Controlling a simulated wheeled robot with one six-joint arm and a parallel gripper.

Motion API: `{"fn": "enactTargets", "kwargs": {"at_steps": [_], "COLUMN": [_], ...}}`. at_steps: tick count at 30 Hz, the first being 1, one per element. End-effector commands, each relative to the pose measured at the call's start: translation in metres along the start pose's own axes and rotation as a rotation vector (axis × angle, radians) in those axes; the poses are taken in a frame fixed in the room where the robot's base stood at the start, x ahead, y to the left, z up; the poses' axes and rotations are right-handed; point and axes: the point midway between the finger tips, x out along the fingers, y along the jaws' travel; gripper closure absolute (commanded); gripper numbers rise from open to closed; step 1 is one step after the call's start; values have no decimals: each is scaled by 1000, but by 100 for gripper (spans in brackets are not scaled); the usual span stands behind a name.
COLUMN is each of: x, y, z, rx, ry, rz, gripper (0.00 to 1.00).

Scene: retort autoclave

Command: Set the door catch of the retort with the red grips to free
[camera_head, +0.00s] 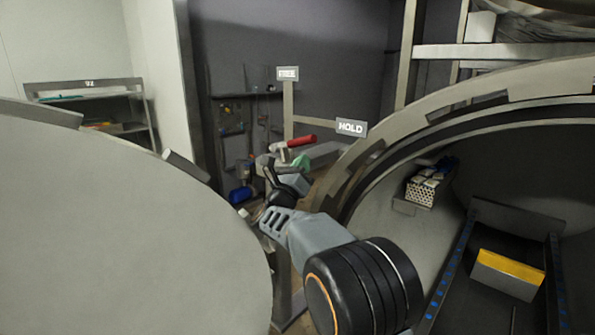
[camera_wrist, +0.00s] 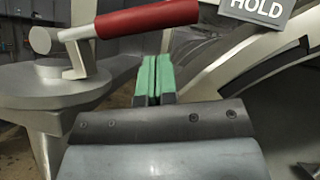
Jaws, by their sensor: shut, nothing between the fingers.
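The door catch is a metal lever with a red grip (camera_head: 300,141), mounted on a pivot on a round metal post top. In the wrist view the red grip (camera_wrist: 148,18) lies across the upper left, pointing right towards the HOLD sign (camera_wrist: 258,8). The HOLD sign (camera_head: 351,127) also shows in the head view. A second small sign (camera_head: 288,73) stands above the catch on an upright; its lettering is too small to read surely. My gripper (camera_wrist: 153,78) has green fingertips pressed together, empty, just below the red grip in the picture. My gripper (camera_head: 301,161) appears beside the lever in the head view.
The open retort (camera_head: 440,150) fills the right, with rails and a yellow-topped block (camera_head: 511,267) inside. A large round pale door (camera_head: 120,220) fills the left. Shelves (camera_head: 90,90) stand at the back left. My arm reaches through the gap between door and retort.

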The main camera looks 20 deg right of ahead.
Motion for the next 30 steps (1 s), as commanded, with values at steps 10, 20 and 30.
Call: {"fn": "enactTargets", "kwargs": {"at_steps": [10, 20, 30], "x": [15, 15, 24], "y": [0, 1, -7], "z": [17, 17, 17], "rx": [1, 1, -59], "ry": [0, 0, 5], "rz": [2, 2, 25], "gripper": [100, 100, 100]}}
